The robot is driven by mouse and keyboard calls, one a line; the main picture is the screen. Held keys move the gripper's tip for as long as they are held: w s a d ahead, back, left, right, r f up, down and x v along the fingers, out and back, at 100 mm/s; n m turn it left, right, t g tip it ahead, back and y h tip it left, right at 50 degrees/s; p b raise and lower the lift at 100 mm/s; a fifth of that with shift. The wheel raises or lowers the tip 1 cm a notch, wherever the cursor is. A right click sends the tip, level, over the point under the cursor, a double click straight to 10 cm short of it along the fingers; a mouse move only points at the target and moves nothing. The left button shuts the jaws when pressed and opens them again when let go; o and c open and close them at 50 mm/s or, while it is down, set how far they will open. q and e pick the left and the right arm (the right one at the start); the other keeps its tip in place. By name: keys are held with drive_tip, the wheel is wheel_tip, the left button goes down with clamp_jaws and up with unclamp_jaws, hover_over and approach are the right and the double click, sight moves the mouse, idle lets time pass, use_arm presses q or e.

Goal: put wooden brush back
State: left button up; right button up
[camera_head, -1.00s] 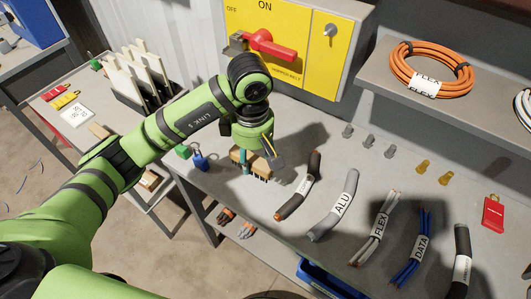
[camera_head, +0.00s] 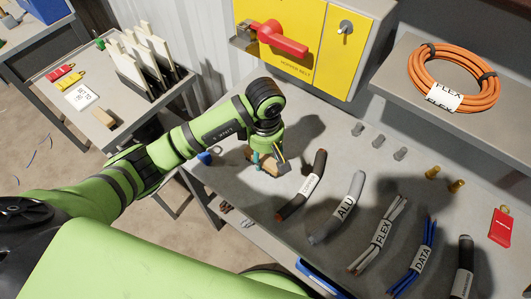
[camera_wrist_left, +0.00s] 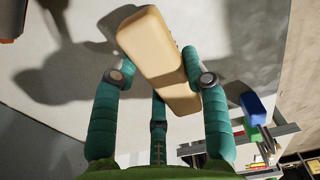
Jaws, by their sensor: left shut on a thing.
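The wooden brush (camera_head: 262,166) is a pale wood block, seen at the back left part of the grey workbench (camera_head: 330,130), beside the black cable piece. My left gripper (camera_head: 269,160) is shut on it, pointing down from above. In the left wrist view the brush (camera_wrist_left: 155,50) lies slanted between the teal fingers of my left gripper (camera_wrist_left: 162,78), with a bit of dark bristle at its right edge. Whether the brush touches the bench or hangs just above it, I cannot tell. My right gripper is not in view.
Labelled cable pieces, such as ALU (camera_head: 338,208) and DATA (camera_head: 423,243), lie in a row right of the brush. A side table (camera_head: 60,118) stands at left. A shelf with an orange coil (camera_head: 455,78) overhangs at right.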

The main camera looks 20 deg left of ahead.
use_arm(q)
drive_tip(key=shift+f, duration=0.2)
drive_tip(key=shift+f+b, duration=0.2)
drive_tip(key=shift+b, duration=0.1)
drive_tip(key=o, duration=1)
drive_tip(key=shift+r, duration=0.1)
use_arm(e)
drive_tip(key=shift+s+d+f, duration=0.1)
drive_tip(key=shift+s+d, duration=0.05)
